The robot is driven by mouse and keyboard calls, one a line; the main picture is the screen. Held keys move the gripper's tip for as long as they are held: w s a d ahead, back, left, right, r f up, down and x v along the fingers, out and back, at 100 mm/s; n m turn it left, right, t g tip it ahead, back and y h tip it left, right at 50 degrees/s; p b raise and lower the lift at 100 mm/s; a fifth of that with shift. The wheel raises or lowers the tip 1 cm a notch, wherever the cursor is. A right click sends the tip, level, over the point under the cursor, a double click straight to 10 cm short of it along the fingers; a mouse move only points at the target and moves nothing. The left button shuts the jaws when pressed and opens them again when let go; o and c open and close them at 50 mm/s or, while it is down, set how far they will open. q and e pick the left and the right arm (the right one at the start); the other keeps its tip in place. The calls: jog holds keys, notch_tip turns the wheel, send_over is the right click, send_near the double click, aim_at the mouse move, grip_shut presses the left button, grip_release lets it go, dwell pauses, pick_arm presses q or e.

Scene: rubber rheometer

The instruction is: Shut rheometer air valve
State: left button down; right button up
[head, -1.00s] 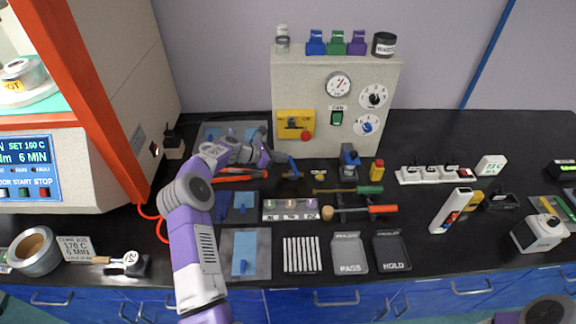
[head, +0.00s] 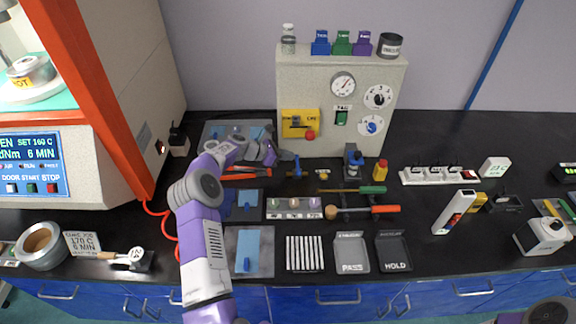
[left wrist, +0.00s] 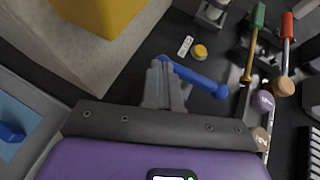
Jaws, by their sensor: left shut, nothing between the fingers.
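The air valve's blue lever (head: 297,166) stands on the black bench in front of the grey gauge cabinet. In the left wrist view the blue lever (left wrist: 196,77) runs slantwise from the fingertips toward the right. My left gripper (head: 275,157) is shut and empty, just left of the lever. In the left wrist view its fingertips (left wrist: 163,70) are at the lever's near end; I cannot tell whether they touch it. The valve body under the lever is mostly hidden. The rheometer (head: 75,160) stands at the left with a lit display. My right gripper is out of view.
The gauge cabinet (head: 300,78) stands behind the valve, with a yellow switch plate (head: 293,117). Handled tools (head: 372,190) and trays (head: 351,254) lie in front.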

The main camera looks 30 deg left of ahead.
pick_arm(q)
jog(key=shift+s+d+f, duration=0.15)
jog(key=shift+s+d, duration=0.05)
jog(key=shift+d, duration=0.6)
jog(key=shift+s+a+p, duration=0.2)
jog(key=shift+a+p, duration=0.1)
jog(key=shift+a, duration=0.1)
jog(key=a, duration=0.1)
jog(key=s+a, duration=0.1)
jog(key=a, duration=0.1)
jog(key=shift+s+a, duration=0.1)
jog(key=shift+s, duration=0.15)
jog(key=s+a+r+p, duration=0.1)
jog(key=s+a+r, duration=0.4)
jog(key=a, duration=0.2)
jog(key=shift+a+r, duration=0.15)
jog(key=shift+a, duration=0.2)
